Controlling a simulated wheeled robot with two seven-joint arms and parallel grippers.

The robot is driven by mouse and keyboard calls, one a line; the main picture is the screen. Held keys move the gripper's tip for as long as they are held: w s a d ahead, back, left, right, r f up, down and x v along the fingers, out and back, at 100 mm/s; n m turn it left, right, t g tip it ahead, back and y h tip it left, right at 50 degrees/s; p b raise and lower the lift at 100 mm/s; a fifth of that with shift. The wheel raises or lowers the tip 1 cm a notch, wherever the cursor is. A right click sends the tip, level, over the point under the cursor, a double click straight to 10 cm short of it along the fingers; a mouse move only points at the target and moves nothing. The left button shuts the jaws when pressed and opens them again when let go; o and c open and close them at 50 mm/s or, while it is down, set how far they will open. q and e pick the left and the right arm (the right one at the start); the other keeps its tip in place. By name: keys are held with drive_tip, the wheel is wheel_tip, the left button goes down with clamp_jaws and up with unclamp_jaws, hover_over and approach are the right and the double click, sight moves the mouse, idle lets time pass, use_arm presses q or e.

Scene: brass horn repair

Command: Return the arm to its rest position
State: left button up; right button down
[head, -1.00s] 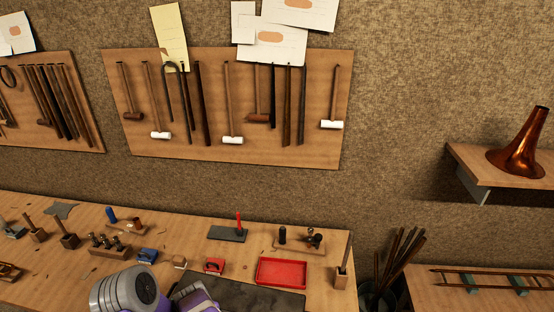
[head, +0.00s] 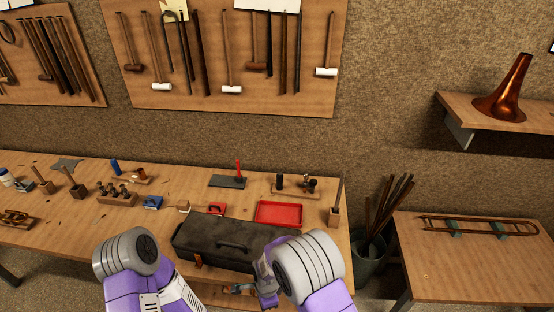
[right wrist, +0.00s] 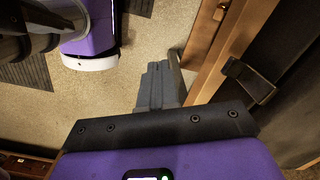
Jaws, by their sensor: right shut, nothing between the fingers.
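My right gripper (right wrist: 158,88) shows in the right wrist view, its grey fingers together and nothing between them. It is beside the wooden bench edge (right wrist: 206,45), over the floor and apart from the dark case (right wrist: 285,50) with its metal latch. In the head view my right arm (head: 305,268) is bent in front of the bench, just right of the case. My left arm (head: 130,255) is bent at the lower left; its gripper is out of view.
The closed dark case (head: 215,243) lies at the bench's front edge. Behind it are a red tray (head: 279,213), a red-handled tool (head: 238,173) and several small tools. A bin of rods (head: 370,250) and a side table (head: 470,270) stand right. A copper horn bell (head: 510,92) sits on a shelf.

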drive_tip(key=s+d+f+n+y+b, duration=0.3)
drive_tip(key=s+d+f+n+b, duration=0.2)
drive_tip(key=s+d+f+n, duration=0.6)
drive_tip(key=s+d, duration=0.2)
drive_tip(key=shift+d+n+t, duration=0.3)
